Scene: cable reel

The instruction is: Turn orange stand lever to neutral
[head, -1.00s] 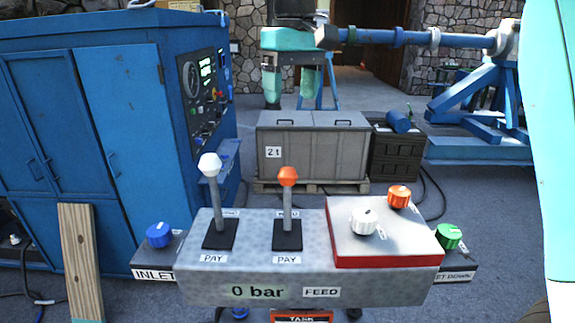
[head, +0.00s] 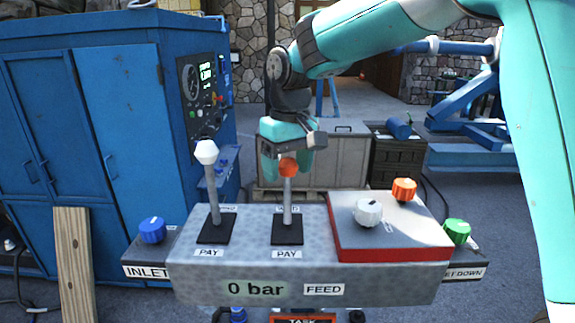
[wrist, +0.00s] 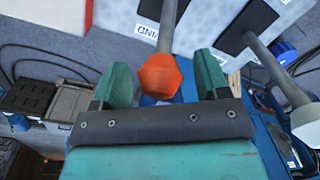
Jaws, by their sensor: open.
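The orange stand lever (head: 288,190) stands up from a black slot plate on the grey console (head: 190,270), with its orange knob on top. In the head view its shaft looks close to upright. My gripper (head: 287,172) is behind and around the height of the orange knob, pointing down. In the wrist view the orange knob (wrist: 158,75) lies in front of and between the two teal fingers of my gripper (wrist: 160,80). The fingers are apart and neither visibly touches the knob. The white lever (head: 212,190) stands to the left.
A red-edged box (head: 390,254) with a white knob (head: 368,212) and an orange knob (head: 404,189) sits at the console's right. A blue knob (head: 152,230) is at the left and a green knob (head: 457,231) at the right. A blue cabinet (head: 85,120) stands at left.

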